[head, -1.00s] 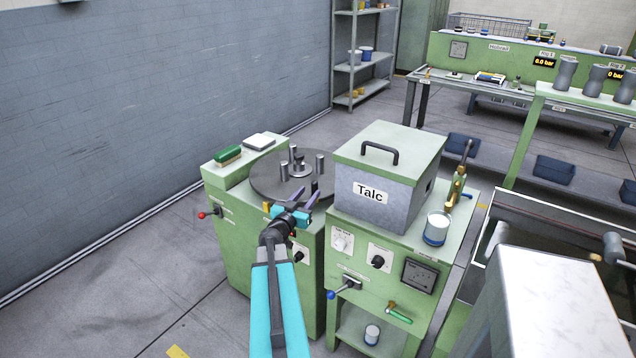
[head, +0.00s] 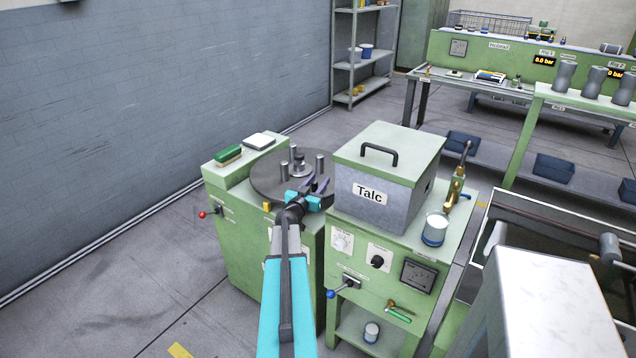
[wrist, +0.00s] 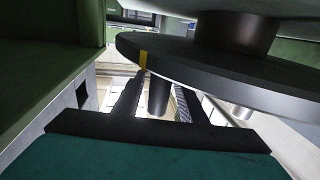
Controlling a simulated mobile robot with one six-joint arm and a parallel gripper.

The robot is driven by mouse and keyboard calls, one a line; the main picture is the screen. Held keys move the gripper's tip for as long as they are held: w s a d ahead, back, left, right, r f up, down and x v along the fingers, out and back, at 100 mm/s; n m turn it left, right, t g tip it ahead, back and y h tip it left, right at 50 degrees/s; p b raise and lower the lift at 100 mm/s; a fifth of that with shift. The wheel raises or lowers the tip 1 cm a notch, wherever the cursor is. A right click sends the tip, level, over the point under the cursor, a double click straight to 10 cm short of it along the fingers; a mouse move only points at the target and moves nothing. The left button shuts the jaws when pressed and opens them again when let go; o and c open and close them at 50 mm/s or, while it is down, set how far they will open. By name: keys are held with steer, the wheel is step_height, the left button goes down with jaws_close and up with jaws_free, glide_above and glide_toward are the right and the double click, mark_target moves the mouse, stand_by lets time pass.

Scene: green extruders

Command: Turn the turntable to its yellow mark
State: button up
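The turntable (head: 262,185) is a dark round disc on a green cabinet in the head view, with several upright grey pegs (head: 320,163) around a central hub. In the wrist view the disc (wrist: 215,70) shows close up, with a yellow mark (wrist: 143,60) on its rim. My gripper (head: 318,186) is at the disc's right front edge; it also shows in the wrist view (wrist: 158,92). Its fingers are apart. A grey peg (wrist: 159,98) appears between them, with gaps on both sides; I cannot tell its depth. A small yellow block (head: 267,207) sits at the cabinet's front edge.
The grey Talc box (head: 350,195) stands close to the right of my gripper. A green brush (head: 228,153) and a white pad (head: 258,140) lie left of and behind the disc. A red-knobbed lever (head: 203,214) sticks out of the cabinet's left front.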

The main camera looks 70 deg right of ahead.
steer(key=shift+d, duration=0.25)
jaws_close()
steer(key=shift+s+a, duration=0.2)
steer(key=shift+a, duration=0.25)
steer(key=shift+w+d, duration=0.1)
steer(key=shift+d, duration=0.2)
steer(key=shift+r, duration=0.1)
steer(key=shift+w+a+g+p, duration=0.1)
steer(key=shift+w+g+p, duration=0.25)
steer(key=shift+p, duration=0.25)
